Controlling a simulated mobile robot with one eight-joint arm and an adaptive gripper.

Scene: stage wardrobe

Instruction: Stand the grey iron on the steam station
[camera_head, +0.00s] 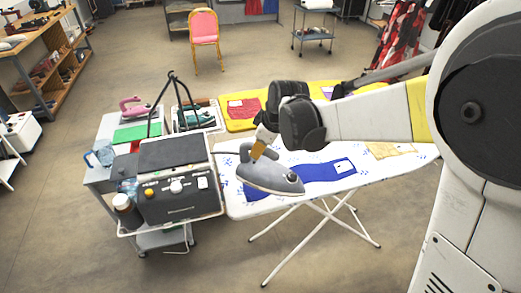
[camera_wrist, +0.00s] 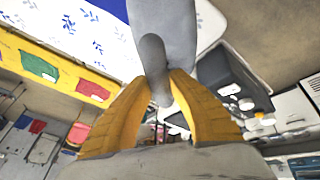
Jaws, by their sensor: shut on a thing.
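The grey iron (camera_head: 270,178) is held above the left end of the ironing board, with its pointed tip toward the right. In the wrist view its grey body and dark handle (camera_wrist: 153,62) run between my yellow fingers. My gripper (camera_head: 258,150) is shut on the handle of the iron. The steam station (camera_head: 180,192) is a dark box with a flat dark top, knobs and a white switch, standing on a white cart just left of the iron. It also shows at the right of the wrist view (camera_wrist: 228,85). No iron stands on its top.
The ironing board (camera_head: 240,208) carries a blue cloth (camera_head: 318,176) with a white label. Behind the station are a black stand, a pink iron (camera_head: 133,106) and a teal iron (camera_head: 192,116). A dark bottle (camera_head: 127,211) stands at the station's left. Open floor lies in front.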

